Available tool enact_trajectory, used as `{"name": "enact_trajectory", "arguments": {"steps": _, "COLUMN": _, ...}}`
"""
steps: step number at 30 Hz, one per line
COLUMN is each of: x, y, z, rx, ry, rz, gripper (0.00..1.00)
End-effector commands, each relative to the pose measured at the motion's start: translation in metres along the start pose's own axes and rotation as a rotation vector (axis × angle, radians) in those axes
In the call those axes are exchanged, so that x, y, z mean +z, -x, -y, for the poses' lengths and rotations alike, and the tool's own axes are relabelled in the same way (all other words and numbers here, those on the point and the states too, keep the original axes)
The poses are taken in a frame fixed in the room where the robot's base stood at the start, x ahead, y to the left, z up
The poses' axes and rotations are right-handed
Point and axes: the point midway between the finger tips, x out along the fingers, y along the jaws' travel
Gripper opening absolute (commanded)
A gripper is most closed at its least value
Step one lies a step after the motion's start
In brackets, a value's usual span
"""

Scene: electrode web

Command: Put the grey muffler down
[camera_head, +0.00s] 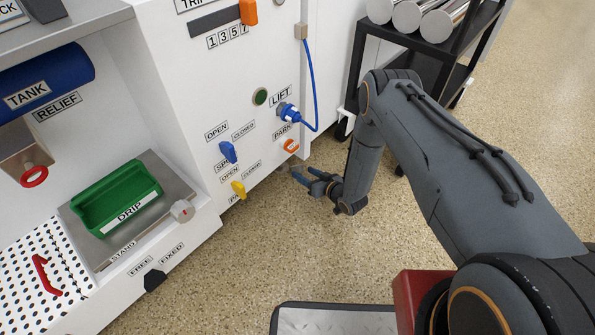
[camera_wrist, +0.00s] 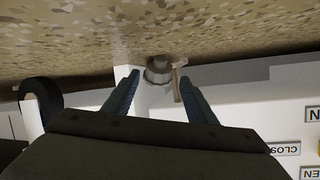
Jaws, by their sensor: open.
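A small grey round fitting, which looks like the grey muffler (camera_wrist: 158,70), shows in the wrist view at the lower edge of the white cabinet, with the floor behind it. It lies between and beyond my fingertips, with a thin tan bar or lever beside it. I cannot tell whether it is seated on a port. In the head view a small grey shape (camera_head: 283,168) shows at the cabinet's lower edge, just left of my gripper. My gripper (camera_head: 304,177) is open and low beside the cabinet. In the wrist view its two blue-grey fingers (camera_wrist: 158,80) are spread, with nothing clamped between them.
The white cabinet (camera_head: 190,80) carries blue, yellow and orange handles and a blue cable (camera_head: 313,85) near LIFT. A green DRIP tray (camera_head: 117,197) sits at left. A black rack (camera_head: 430,60) with metal rolls stands behind my arm. The speckled floor (camera_head: 235,255) is open.

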Motion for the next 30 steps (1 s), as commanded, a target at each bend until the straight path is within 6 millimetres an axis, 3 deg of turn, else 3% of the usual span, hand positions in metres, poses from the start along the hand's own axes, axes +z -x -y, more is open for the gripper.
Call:
{"name": "enact_trajectory", "arguments": {"steps": 9, "x": 0.001, "y": -0.041, "z": -0.003, "rx": -0.001, "ry": 0.001, "rz": 0.001, "gripper": 0.52}}
{"name": "enact_trajectory", "arguments": {"steps": 17, "x": -0.002, "y": -0.044, "z": -0.003, "rx": 0.0, "ry": 0.0, "rz": 0.001, "gripper": 0.52}}
{"name": "enact_trajectory", "arguments": {"steps": 24, "x": -0.002, "y": -0.044, "z": -0.003, "rx": 0.0, "ry": 0.0, "rz": 0.001, "gripper": 0.17}}
{"name": "enact_trajectory", "arguments": {"steps": 30, "x": -0.002, "y": -0.044, "z": -0.002, "rx": 0.0, "ry": 0.0, "rz": 0.001, "gripper": 0.17}}
